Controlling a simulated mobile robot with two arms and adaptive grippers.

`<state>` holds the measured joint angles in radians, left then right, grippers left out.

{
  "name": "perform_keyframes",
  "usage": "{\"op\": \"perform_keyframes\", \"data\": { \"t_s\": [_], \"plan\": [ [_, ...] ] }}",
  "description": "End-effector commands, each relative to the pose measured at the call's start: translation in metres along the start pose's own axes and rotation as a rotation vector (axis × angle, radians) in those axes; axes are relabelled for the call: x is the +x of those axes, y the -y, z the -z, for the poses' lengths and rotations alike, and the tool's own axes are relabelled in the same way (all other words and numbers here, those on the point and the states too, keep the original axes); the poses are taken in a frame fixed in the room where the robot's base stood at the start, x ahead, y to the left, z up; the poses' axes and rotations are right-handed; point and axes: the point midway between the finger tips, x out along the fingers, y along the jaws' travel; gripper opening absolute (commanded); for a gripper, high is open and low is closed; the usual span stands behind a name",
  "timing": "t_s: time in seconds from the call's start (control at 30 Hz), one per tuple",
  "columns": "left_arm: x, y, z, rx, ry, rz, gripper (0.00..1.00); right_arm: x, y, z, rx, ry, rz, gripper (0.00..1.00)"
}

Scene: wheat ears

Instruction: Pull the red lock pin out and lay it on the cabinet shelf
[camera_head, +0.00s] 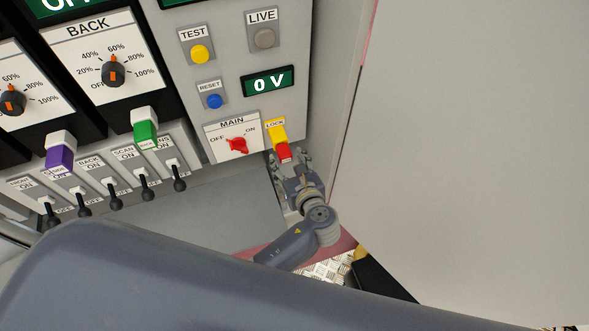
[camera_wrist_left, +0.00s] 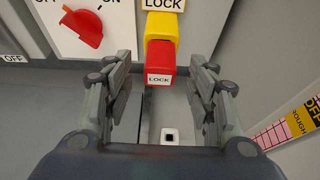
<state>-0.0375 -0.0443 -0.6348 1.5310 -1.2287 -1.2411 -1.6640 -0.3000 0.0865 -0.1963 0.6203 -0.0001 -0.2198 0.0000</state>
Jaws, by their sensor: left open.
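The red lock pin (camera_head: 284,152) sits in the yellow lock housing (camera_head: 276,130) under the LOCK label, at the lower right of the control panel. In the left wrist view the pin (camera_wrist_left: 160,62) shows as a red block with a white LOCK tag, below the yellow housing (camera_wrist_left: 161,27). My left gripper (camera_wrist_left: 160,88) is open, with one finger on each side of the pin and visible gaps between. In the head view the left gripper (camera_head: 289,160) is just below the pin. The cabinet shelf (camera_head: 235,205) is the grey surface below the panel. My right gripper is not in view.
The red MAIN switch (camera_head: 238,146) is left of the lock, with a row of black toggle levers (camera_head: 145,185) further left. Green (camera_head: 145,132) and purple (camera_head: 59,157) tagged blocks hang above the levers. A cabinet side wall (camera_head: 345,110) stands close on the right.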

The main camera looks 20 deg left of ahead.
Motion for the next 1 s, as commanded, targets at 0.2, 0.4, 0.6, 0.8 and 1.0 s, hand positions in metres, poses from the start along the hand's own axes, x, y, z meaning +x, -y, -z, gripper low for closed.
{"op": "perform_keyframes", "data": {
  "t_s": [0.2,0.4,0.6,0.8,1.0],
  "plan": [
    [0.022,0.0,0.0,0.001,0.001,0.0,0.52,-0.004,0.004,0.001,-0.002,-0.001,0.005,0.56],
    [0.026,0.0,0.001,-0.001,0.0,-0.001,0.52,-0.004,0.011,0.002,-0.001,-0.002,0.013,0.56],
    [0.026,0.0,0.001,-0.001,0.0,0.0,0.4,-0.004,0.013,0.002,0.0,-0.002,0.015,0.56],
    [0.026,0.0,0.001,-0.001,0.0,0.0,0.02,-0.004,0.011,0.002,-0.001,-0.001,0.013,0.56],
    [0.026,0.0,0.0,-0.001,0.0,0.0,0.0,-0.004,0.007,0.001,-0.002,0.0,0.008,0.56]
  ]
}}
